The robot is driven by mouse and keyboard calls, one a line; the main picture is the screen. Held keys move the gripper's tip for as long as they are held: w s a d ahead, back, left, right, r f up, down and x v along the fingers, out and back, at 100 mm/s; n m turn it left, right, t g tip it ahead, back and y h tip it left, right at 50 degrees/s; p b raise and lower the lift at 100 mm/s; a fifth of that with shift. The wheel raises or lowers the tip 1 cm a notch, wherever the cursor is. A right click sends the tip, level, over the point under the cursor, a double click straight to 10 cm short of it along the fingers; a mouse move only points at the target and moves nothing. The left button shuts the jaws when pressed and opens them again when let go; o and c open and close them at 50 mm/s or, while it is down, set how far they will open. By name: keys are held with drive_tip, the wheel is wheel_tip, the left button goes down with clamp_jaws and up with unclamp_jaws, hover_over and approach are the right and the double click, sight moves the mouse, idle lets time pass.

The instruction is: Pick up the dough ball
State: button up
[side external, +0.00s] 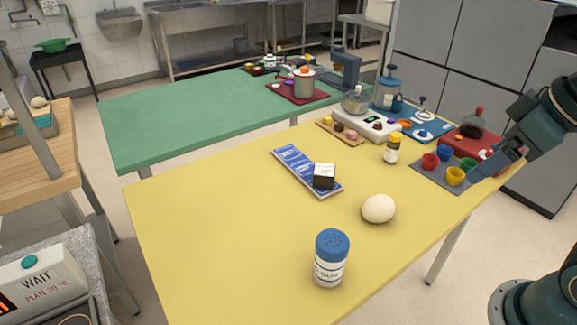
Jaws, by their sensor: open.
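The dough ball (378,209) is pale, smooth and rounded. It lies on the yellow table (230,235), right of the middle and close to the table's right edge. My gripper (481,174) is at the right, over the grey mat with the small coloured cups. It is open, apart from the dough ball and up and to the right of it in the picture. Its fingertips are small here, and I cannot tell whether they touch a cup.
A shaker with a blue lid (331,258) stands in front of the dough ball. A blue strip (305,170) with a black-and-white box (324,176) lies behind left. A yellow-lidded jar (392,148) and coloured cups (445,153) stand farther back. The table's left part is clear.

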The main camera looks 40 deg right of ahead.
drive_tip(key=w+d+f+n+g, duration=0.2)
drive_tip(key=w+f+n+g, duration=0.15)
drive_tip(key=w+n, duration=0.6)
drive_tip(key=n+g, duration=0.2)
drive_tip(key=n, duration=0.3)
hover_over(381, 199)
wheel_tip(381, 199, down, 12)
drive_tip(key=shift+s+r, duration=0.1)
drive_tip(key=shift+f, duration=4.3)
drive_tip(key=shift+f, duration=2.55)
drive_tip(key=c, duration=1.1)
